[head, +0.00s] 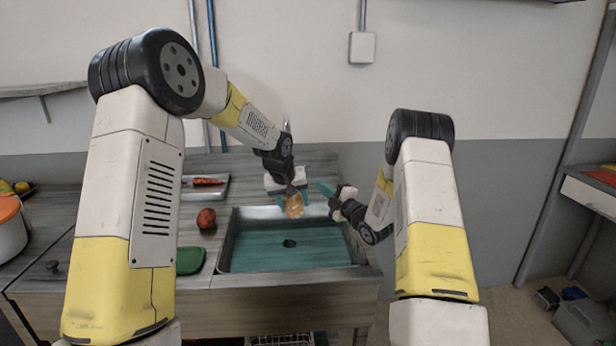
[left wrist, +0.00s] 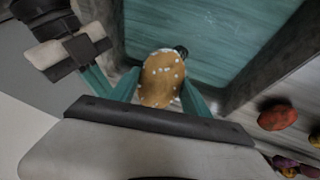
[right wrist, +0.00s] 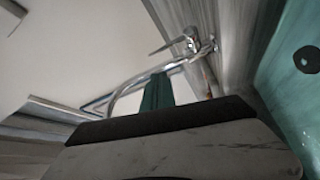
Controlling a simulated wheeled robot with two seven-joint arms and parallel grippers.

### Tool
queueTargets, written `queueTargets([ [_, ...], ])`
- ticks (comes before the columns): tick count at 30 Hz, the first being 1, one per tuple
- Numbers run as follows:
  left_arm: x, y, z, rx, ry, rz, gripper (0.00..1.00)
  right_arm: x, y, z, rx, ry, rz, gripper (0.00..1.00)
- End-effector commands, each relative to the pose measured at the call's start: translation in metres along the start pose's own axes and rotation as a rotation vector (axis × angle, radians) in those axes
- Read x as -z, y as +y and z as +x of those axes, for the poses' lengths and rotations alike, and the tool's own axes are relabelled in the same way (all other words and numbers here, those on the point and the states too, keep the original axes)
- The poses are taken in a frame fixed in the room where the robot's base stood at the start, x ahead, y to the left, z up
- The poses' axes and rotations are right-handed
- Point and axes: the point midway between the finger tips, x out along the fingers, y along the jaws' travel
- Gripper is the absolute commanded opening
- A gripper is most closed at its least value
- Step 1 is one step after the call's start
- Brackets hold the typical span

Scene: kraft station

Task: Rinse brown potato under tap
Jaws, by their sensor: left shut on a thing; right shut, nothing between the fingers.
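The brown potato (head: 294,205) is in my left gripper (head: 288,198), over the back of the sink (head: 240,262). The left wrist view shows the potato (left wrist: 160,80) between the two green fingers, with white spots on its skin. My right gripper (head: 328,192) is shut and empty, just right of the left gripper near the sink's back right. Its closed green fingers (right wrist: 157,92) show in the right wrist view in front of the chrome tap (right wrist: 122,98) and its lever (right wrist: 190,38). In the head view the tap is mostly hidden behind my left arm. I see no clear water stream.
A red round vegetable (head: 206,218) lies on the counter left of the sink. Behind it is a tray (head: 222,184) with an orange-red vegetable. A green board (head: 190,260) lies at the front left, and a pot (head: 12,235) stands at the far left.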

Motion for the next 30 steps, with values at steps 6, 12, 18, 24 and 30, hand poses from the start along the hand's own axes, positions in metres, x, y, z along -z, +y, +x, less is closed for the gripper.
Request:
queueTargets([
  [6, 0.000, 0.000, 0.000, 0.000, 0.001, 0.000, 0.10, 0.005, -0.003, -0.025, 0.024, 0.065, -0.256, 0.00],
  [12, 0.000, 0.000, 0.000, 0.000, 0.001, 0.000, 0.10, 0.008, -0.005, -0.019, 0.026, 0.082, -0.309, 0.00],
  [18, 0.000, 0.000, 0.000, 0.000, 0.001, 0.000, 0.10, 0.011, -0.006, 0.018, 0.025, 0.083, -0.307, 0.00],
  [24, 0.000, 0.000, 0.000, 0.000, 0.001, 0.000, 0.10, 0.015, -0.008, 0.062, 0.023, 0.083, -0.307, 0.00],
  [30, 0.000, 0.000, 0.000, 0.000, 0.001, 0.000, 0.10, 0.000, -0.004, 0.088, 0.024, 0.078, -0.306, 0.00],
])
